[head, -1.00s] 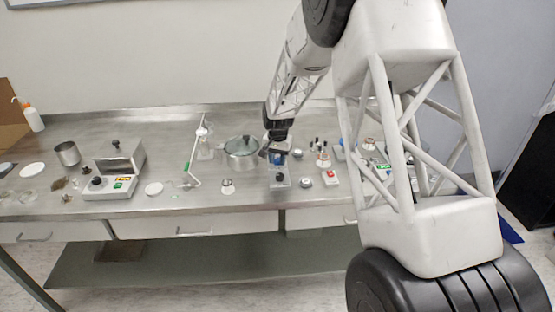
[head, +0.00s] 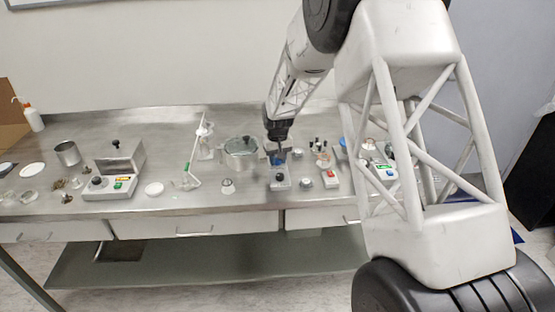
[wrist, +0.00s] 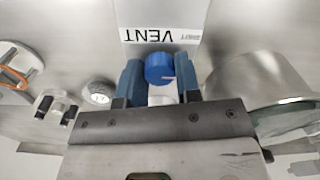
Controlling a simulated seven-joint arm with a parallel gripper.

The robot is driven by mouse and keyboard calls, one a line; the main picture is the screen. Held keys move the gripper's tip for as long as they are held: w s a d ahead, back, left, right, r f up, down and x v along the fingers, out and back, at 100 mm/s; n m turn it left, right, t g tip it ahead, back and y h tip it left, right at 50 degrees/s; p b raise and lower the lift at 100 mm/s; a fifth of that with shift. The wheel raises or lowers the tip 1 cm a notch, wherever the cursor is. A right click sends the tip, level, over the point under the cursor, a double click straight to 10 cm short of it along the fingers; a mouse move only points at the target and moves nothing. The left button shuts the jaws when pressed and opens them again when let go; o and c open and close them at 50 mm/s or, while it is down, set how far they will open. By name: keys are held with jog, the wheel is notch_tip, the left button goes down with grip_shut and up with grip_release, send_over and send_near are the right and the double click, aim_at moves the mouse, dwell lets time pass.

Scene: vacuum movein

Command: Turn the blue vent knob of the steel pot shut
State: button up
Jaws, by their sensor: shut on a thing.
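The blue vent knob (wrist: 159,68) sits between my gripper's two blue-grey fingers in the wrist view. My gripper (wrist: 160,82) is shut on it. The knob has a pale mark on its face and sits by a light panel printed VENT (wrist: 156,37), seen upside down. The steel pot (wrist: 258,92) stands to the right in the wrist view. In the head view the pot (head: 241,160), with a glass lid, stands just left of my gripper (head: 277,158). The gripper mostly hides the knob there, above a small grey box (head: 280,181).
A red-buttoned switch box (head: 327,175) and a small round dial (head: 305,181) stand to the right.

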jog(key=o, duration=0.9)
jog(key=shift+r, duration=0.1)
jog(key=shift+r, duration=3.85)
